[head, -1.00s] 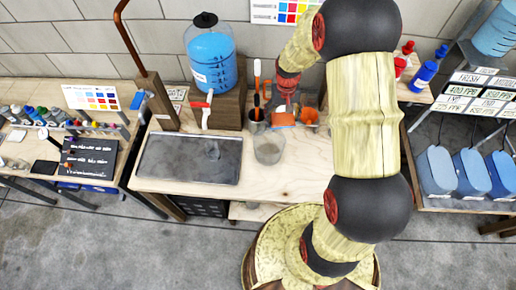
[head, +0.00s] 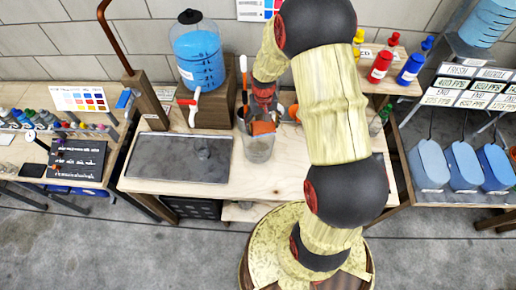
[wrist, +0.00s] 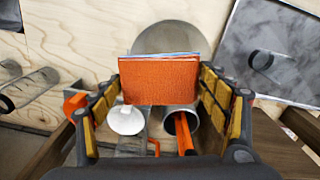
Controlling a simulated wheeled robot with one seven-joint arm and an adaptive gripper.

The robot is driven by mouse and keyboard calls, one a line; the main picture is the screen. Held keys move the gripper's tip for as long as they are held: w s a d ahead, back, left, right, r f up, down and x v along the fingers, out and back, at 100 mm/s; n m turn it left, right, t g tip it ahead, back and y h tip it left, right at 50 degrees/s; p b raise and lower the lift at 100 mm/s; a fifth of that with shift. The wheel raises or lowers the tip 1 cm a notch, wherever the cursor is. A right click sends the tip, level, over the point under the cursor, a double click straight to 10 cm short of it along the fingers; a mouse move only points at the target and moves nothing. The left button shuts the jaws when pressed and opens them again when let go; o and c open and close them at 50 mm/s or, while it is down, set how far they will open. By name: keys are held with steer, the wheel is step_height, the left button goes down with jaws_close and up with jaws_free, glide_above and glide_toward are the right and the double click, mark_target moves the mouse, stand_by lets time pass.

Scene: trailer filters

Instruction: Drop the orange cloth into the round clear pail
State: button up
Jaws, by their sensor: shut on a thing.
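The orange cloth (wrist: 160,82) is a small folded piece with a pale edge, held between the two fingers of my gripper (wrist: 163,98). In the head view the cloth (head: 263,128) hangs below my gripper (head: 263,106) and overlaps the upper part of the round clear pail (head: 258,152). The pail stands on the wooden bench. In the wrist view the pail (wrist: 168,32) shows as a grey round shape beyond the cloth, which hides part of it. I cannot tell how far the cloth is above the rim.
A cup (wrist: 172,118) with an orange-handled tool and a white round item (wrist: 126,120) are close below my fingers. A dark tray (head: 180,157) lies left of the pail. A blue water jug (head: 198,55) stands behind. Bare bench lies in front of the pail.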

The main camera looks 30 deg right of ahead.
steer(key=shift+f, duration=0.25)
steer(key=o, duration=1.2)
steer(key=shift+o, duration=0.5)
step_height(320, 180, up, 12)
